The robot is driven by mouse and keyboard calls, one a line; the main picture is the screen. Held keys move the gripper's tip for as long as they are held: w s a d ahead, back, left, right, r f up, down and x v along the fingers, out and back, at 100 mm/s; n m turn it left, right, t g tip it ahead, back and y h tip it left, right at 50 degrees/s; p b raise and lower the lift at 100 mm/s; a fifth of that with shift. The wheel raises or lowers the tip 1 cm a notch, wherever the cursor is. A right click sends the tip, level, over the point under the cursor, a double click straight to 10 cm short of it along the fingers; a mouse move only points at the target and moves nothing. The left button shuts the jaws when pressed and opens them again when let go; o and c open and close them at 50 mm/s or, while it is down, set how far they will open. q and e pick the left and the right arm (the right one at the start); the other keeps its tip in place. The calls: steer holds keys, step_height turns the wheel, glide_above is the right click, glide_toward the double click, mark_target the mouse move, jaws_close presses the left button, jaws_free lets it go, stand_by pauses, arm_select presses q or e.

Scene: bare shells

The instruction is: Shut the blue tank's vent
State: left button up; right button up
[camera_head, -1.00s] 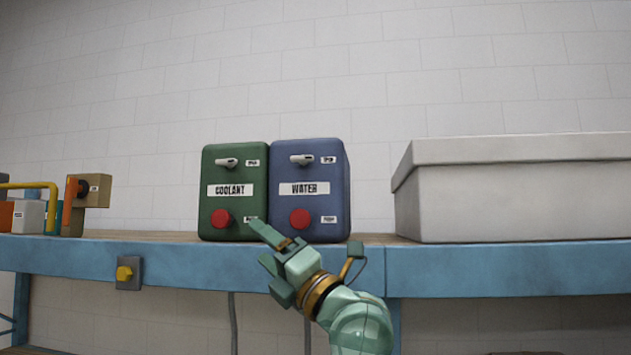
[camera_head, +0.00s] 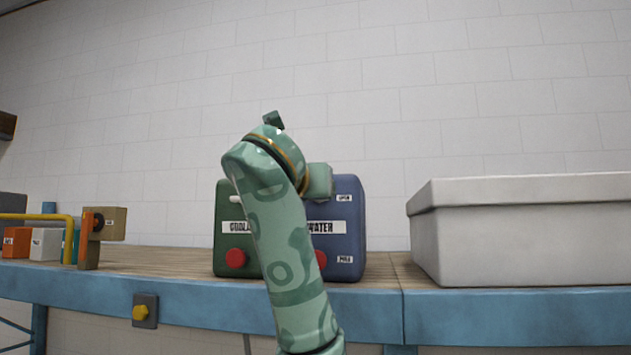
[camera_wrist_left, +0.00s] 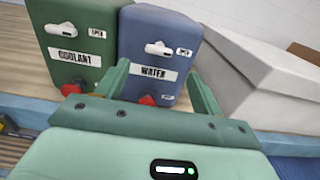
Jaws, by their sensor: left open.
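The blue tank (camera_head: 348,225), labelled WATER, stands upright on the bench, right of and close beside the green COOLANT tank (camera_head: 228,205). Its white lever (camera_wrist_left: 158,48) lies roughly crosswise near the top of its front face, beside a small label (camera_head: 343,198) that seems to read OPEN. In the head view my arm hides this lever. A red knob (camera_head: 321,259) sits low on the blue tank. My left gripper (camera_head: 296,150) is open and empty in front of the tanks. In the left wrist view its fingers (camera_wrist_left: 160,72) frame the blue tank's front, apart from the lever.
A large pale lidded box (camera_head: 520,230) stands right of the tanks. Left are a yellow pipe (camera_head: 40,217), a tan block (camera_head: 110,223) and small boxes. The blue bench edge (camera_head: 200,313) carries a yellow button (camera_head: 140,312). Bench between tan block and tanks is clear.

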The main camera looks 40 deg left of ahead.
arm_select(q)
steer(key=p+x, duration=0.3)
steer(key=x, duration=0.5)
steer(key=shift+w, duration=0.15)
steer(key=shift+a+f, duration=0.1)
steer(key=c, duration=1)
